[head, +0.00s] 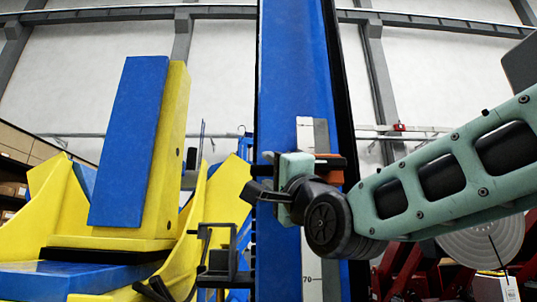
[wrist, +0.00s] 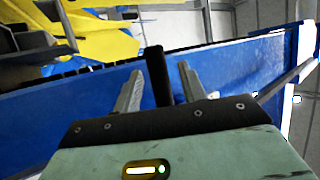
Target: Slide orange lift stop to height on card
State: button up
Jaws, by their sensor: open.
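The orange lift stop (head: 330,179) is on the tall blue column (head: 290,80), mostly hidden behind my gripper and wrist in the head view. My gripper (head: 262,181) is in front of the column at about the stop's height. In the wrist view my gripper (wrist: 160,75) is open, its two grey fingers apart. A black bar (wrist: 156,75) shows between the fingers; I cannot tell whether they touch it. A scale strip (head: 307,255) runs down the column, with "70" readable low down. A small white card (head: 508,288) hangs at the lower right, its writing too small to read.
A yellow and blue positioner (head: 140,150) stands left of the column. A grey bracket (head: 215,260) stands between them. Red machinery (head: 400,270) and a round grey plate (head: 480,245) are behind my arm at the right. Shelves with boxes (head: 15,165) stand far left.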

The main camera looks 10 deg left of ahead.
jog(key=shift+w+a+r, duration=0.35)
jog(key=shift+w+a, duration=0.1)
grip_shut()
notch_tip(320, 180, down, 11)
jog(key=b, duration=1.4)
jog(key=shift+f+b, duration=0.15)
jog(key=shift+b, duration=0.2)
grip_release()
